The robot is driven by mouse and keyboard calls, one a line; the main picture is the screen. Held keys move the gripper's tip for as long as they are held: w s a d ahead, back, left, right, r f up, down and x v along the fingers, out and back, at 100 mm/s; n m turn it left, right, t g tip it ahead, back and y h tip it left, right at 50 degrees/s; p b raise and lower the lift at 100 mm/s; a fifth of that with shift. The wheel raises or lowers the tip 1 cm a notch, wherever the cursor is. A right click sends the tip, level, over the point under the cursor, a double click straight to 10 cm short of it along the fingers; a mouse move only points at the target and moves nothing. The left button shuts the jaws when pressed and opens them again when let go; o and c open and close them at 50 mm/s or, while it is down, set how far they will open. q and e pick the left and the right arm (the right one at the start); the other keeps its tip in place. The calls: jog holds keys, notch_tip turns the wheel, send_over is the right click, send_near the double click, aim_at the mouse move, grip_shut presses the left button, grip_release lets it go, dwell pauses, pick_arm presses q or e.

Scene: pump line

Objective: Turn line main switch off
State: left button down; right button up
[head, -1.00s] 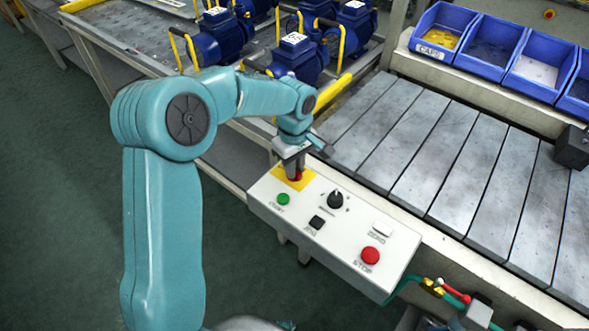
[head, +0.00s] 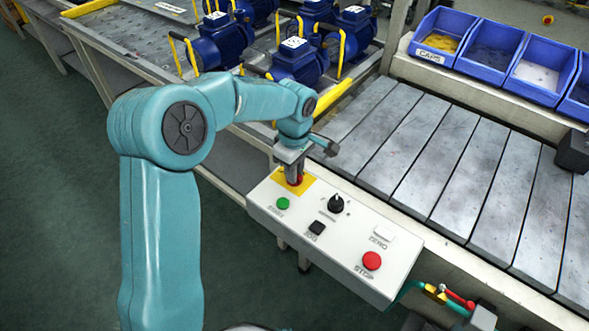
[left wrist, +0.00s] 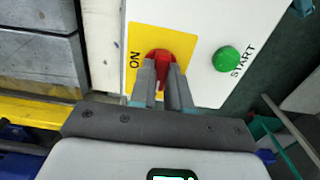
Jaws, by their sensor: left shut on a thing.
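The line main switch is a red rotary handle (left wrist: 158,58) on a yellow plate (left wrist: 134,62) at the far left end of the white control box (head: 345,262). The word ON is printed on the plate in the left wrist view. My left gripper (head: 295,180) reaches down onto the switch, and its fingers (left wrist: 162,72) are shut on the red handle. In the head view the fingers hide most of the handle. The handle's exact turn position is hard to tell. My right gripper is not in view.
The box also carries a green START button (head: 283,203), a black selector knob (head: 336,203), a black JOG button (head: 317,228), a white ZERO button (head: 384,233) and a red STOP button (head: 371,260). A slatted conveyor (head: 440,170) lies behind. Blue pumps (head: 298,60) stand at the back.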

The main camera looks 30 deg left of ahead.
pick_arm(q)
jog(key=c, duration=1.1)
grip_release()
jog(key=shift+r, duration=0.15)
notch_tip(320, 180, up, 16)
jog(key=shift+r+p, duration=0.1)
jog(key=shift+p, duration=1.05)
jog(key=shift+s, duration=0.1)
